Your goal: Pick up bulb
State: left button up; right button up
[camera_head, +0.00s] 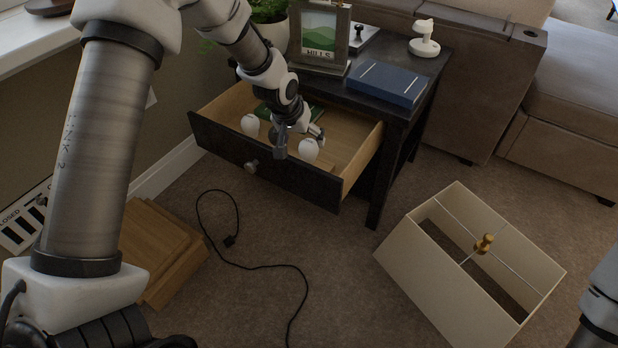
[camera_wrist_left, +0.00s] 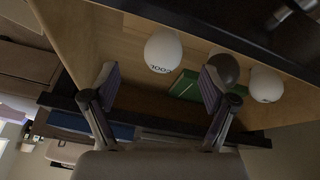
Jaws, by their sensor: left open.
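A white bulb (camera_head: 308,149) is in the open drawer (camera_head: 255,164), near its front. In the left wrist view this bulb (camera_wrist_left: 163,50), with dark lettering, shows in the gap ahead of my fingers. My left gripper (camera_head: 299,141) is open over the drawer, close to this bulb; whether they touch I cannot tell. A second white bulb (camera_head: 250,124) lies farther left in the drawer and also shows in the wrist view (camera_wrist_left: 266,84). A dark grey bulb (camera_wrist_left: 224,70) is between them, partly behind one finger. Only part of my right arm shows, at the right edge.
A green item (camera_wrist_left: 185,86) lies in the drawer. The dark side table (camera_head: 408,115) holds a picture frame (camera_head: 319,40), a blue book (camera_head: 387,82) and a white object (camera_head: 424,40). A lampshade (camera_head: 440,275), a cable (camera_head: 262,266) and wooden boards (camera_head: 155,245) are on the carpet.

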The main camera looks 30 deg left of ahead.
aim_at(306, 144)
pick_arm(q)
jog(key=shift+w+a+f, duration=0.15)
jog(key=shift+w+f, duration=0.2)
jog(key=shift+f, duration=0.05)
jog(key=b+x, duration=0.1)
jog(key=x, duration=0.1)
jog(key=b+x, duration=0.2)
jog(key=x, duration=0.1)
jog(key=b+x, duration=0.2)
jog(key=shift+w+a+f, duration=0.1)
jog(key=shift+w+a, duration=0.15)
jog(key=shift+w, duration=0.1)
jog(key=shift+r, duration=0.2)
jog(key=c, duration=1.3)
pick_arm(e)
notch_tip(306, 144, down, 6)
